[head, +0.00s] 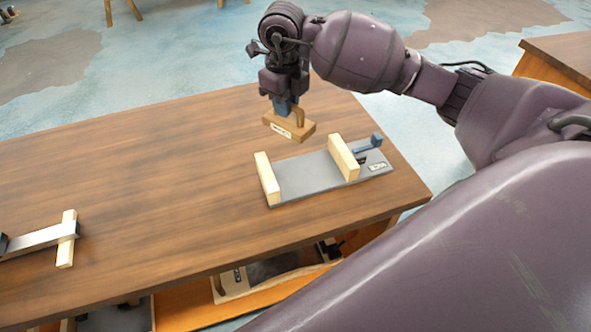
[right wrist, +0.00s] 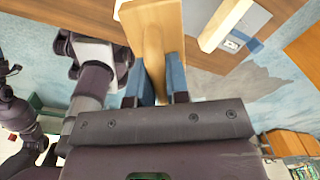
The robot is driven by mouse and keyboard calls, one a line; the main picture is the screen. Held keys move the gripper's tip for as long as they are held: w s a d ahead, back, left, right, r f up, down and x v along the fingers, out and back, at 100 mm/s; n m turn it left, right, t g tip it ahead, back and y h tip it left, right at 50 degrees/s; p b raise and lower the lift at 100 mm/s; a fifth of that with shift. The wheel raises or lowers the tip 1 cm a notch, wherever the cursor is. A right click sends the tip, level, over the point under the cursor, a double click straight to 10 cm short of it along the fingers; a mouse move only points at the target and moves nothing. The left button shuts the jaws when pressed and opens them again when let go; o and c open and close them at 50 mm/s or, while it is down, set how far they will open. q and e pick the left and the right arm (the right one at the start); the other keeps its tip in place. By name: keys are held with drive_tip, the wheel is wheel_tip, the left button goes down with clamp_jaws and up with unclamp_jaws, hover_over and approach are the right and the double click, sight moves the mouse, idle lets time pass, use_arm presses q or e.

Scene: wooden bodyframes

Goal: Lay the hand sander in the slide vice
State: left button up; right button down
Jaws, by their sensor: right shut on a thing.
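The hand sander (head: 288,127) is a small wooden block with a label on its side and a wooden handle on top. My right gripper (head: 284,104) is shut on its handle and holds it above the table. In the right wrist view the sander (right wrist: 153,22) sits between the blue fingers of the gripper (right wrist: 155,80). The slide vice (head: 308,174) lies on the table, to the right of and nearer than the sander. It has a grey base, two pale wooden jaws with a gap between them, and a blue handle. My left gripper is not in view.
The brown wooden table (head: 150,180) is clear to the left of the vice. A clamp-like tool with a pale wooden bar (head: 67,238) lies at the left. A shelf below the front edge (head: 275,290) holds other items. Another wooden table (head: 560,58) stands at the far right.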

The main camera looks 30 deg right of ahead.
drive_tip(key=shift+w+d+r+m, duration=0.3)
drive_tip(key=shift+w+r+m, duration=0.1)
drive_tip(key=shift+m, duration=0.4)
drive_tip(key=shift+f+b, duration=0.4)
drive_tip(key=shift+f, duration=9.55)
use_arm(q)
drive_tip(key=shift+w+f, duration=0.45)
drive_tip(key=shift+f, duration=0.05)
use_arm(e)
drive_tip(key=shift+d, duration=0.1)
drive_tip(key=c, duration=1.1)
unclamp_jaws()
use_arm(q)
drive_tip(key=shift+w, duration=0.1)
